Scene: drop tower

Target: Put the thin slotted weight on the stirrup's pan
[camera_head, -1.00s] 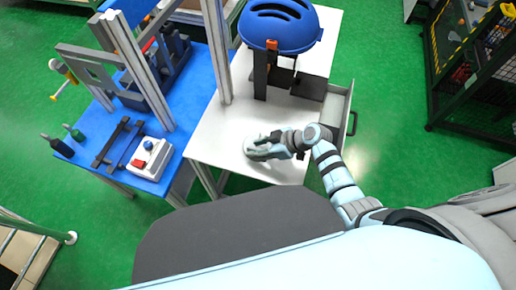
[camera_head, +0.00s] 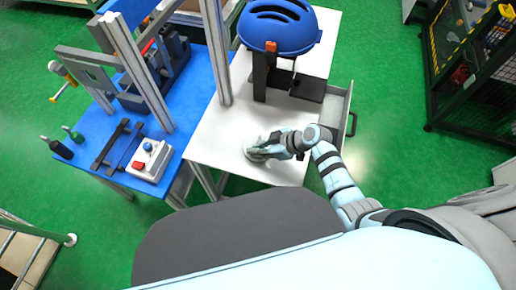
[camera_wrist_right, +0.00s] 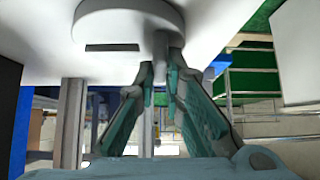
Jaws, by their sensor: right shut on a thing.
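A pale round disc, which I take to be the slotted weight (camera_head: 252,152), is low over or on the white table near its front edge. In the right wrist view the disc (camera_wrist_right: 125,18) fills the top, and a small grey upright piece beside it sits between my fingertips. My right gripper (camera_head: 266,147) is shut on it; its fingers also show in the wrist view (camera_wrist_right: 161,75). I cannot tell whether the disc touches the table. I cannot make out the stirrup or its pan. My left gripper is not in view.
The white table (camera_head: 215,135) is clear around the disc. An open drawer (camera_head: 341,100) is at right. A metal upright (camera_head: 217,55) and a blue table (camera_head: 100,125) with a button box (camera_head: 148,160) are left.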

